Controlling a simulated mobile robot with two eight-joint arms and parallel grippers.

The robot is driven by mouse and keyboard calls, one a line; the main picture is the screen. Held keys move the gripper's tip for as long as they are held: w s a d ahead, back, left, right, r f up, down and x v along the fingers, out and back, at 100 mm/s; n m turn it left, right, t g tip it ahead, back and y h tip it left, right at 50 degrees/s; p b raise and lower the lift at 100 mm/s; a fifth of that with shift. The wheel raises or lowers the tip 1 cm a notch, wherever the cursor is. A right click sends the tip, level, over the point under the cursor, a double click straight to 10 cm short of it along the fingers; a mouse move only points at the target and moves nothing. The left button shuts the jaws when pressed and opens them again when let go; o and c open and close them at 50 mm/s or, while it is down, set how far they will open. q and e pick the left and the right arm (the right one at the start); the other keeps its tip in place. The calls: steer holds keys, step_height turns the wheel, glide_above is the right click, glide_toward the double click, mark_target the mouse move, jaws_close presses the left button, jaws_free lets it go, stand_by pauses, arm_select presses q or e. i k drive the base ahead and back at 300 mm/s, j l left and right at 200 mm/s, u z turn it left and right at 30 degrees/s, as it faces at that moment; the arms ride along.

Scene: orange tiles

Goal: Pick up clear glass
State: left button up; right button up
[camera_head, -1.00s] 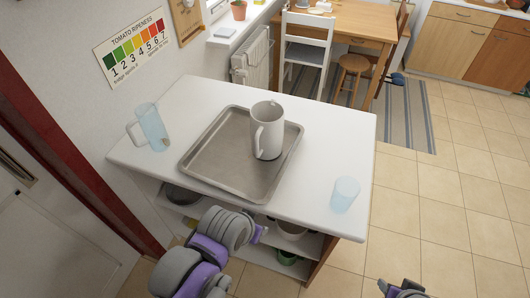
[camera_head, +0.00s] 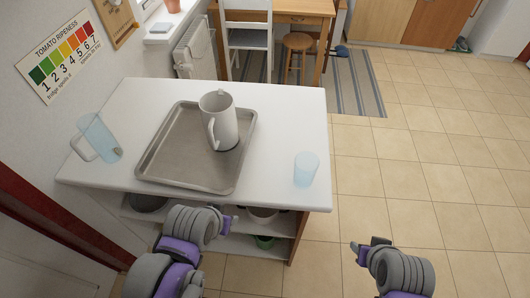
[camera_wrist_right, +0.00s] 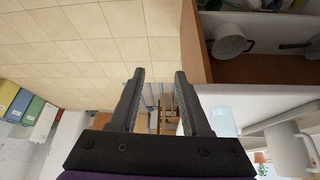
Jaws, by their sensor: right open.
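A clear, light-blue glass (camera_head: 306,169) stands upright near the right front corner of the white counter top (camera_head: 275,115) in the head view. My right gripper (camera_head: 368,246) is open and empty, off the counter's right side, below and right of the glass, apart from it. Its two spread fingers (camera_wrist_right: 160,76) show in the right wrist view with nothing between them.
A metal tray (camera_head: 165,160) holds a white pitcher (camera_head: 221,122). Shelves under the counter hold bowls and a green pot (camera_head: 265,242). Tiled floor (camera_head: 430,190) to the right is clear.

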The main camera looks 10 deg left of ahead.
mark_target(306, 164)
steer(key=j+u, duration=0.1)
steer(key=j, duration=1.2)
